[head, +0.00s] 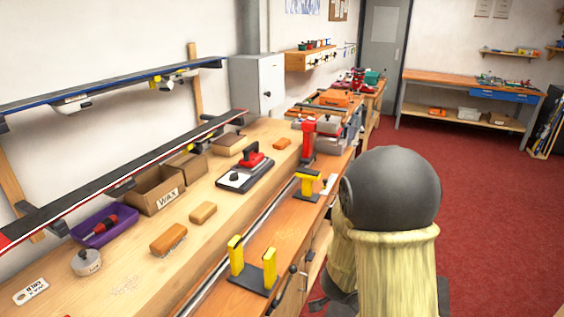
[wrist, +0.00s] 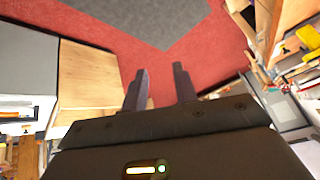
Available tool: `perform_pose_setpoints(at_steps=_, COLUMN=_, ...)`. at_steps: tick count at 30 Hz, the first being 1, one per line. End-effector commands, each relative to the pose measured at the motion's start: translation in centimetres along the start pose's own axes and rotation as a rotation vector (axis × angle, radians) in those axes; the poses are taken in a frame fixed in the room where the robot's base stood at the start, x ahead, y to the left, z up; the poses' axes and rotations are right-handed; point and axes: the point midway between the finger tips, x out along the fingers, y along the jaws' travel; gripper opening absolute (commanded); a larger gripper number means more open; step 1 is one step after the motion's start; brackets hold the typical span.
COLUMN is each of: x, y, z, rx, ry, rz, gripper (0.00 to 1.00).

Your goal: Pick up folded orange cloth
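I cannot single out the folded orange cloth for certain. In the head view, a small flat orange piece (head: 282,143) lies on the wooden bench behind the black-and-red iron. A larger orange item (head: 335,98) lies further back on the bench, and another orange item (head: 437,111) is on the lower shelf of the far table. They are too small to tell which is cloth. My gripper (wrist: 160,82) shows in the wrist view with its two dark fingers apart and nothing between them. Red and grey floor lies beyond them. The gripper does not show in the head view.
The wooden bench (head: 125,285) holds a brush (head: 168,239), a tan block (head: 203,212), a wax box (head: 156,191), a purple tray (head: 104,226) and the iron (head: 246,172). Yellow clamps (head: 268,268) stand along its front edge.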

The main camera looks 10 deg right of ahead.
Motion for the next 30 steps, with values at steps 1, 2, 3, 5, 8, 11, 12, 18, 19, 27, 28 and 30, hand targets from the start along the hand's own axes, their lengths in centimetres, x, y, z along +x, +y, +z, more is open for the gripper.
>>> perform_pose_setpoints(at_steps=1, x=-1.5, y=-1.1, z=0.2, rx=-0.057, ry=-0.041, rz=-0.059, gripper=0.29)
perform_pose_setpoints(at_steps=2, x=-2.3, y=-1.6, z=0.5, rx=-0.096, ry=-0.068, rz=-0.092, gripper=0.29)
perform_pose_setpoints(at_steps=3, x=-3.3, y=-2.1, z=0.9, rx=-0.151, ry=-0.103, rz=-0.133, gripper=0.29)
perform_pose_setpoints(at_steps=5, x=-4.9, y=-2.7, z=1.7, rx=-0.239, ry=-0.153, rz=-0.187, gripper=0.29)
perform_pose_setpoints(at_steps=8, x=-7.7, y=-3.0, z=2.9, rx=-0.395, ry=-0.230, rz=-0.259, gripper=0.29)
perform_pose_setpoints(at_steps=11, x=-10.4, y=-2.4, z=3.9, rx=-0.559, ry=-0.294, rz=-0.305, gripper=0.29)
perform_pose_setpoints(at_steps=12, x=-11.4, y=-1.9, z=4.2, rx=-0.628, ry=-0.317, rz=-0.316, gripper=0.29)
perform_pose_setpoints(at_steps=18, x=-15.3, y=1.5, z=4.8, rx=-0.940, ry=-0.388, rz=-0.307, gripper=0.29)
perform_pose_setpoints(at_steps=19, x=-15.6, y=1.9, z=4.7, rx=-0.973, ry=-0.393, rz=-0.301, gripper=0.29)
perform_pose_setpoints(at_steps=27, x=-16.3, y=3.5, z=4.6, rx=-1.073, ry=-0.407, rz=-0.271, gripper=0.29)
perform_pose_setpoints(at_steps=28, x=-16.3, y=3.4, z=4.6, rx=-1.073, ry=-0.407, rz=-0.272, gripper=0.29)
perform_pose_setpoints(at_steps=30, x=-16.3, y=3.4, z=4.6, rx=-1.072, ry=-0.407, rz=-0.272, gripper=0.29)
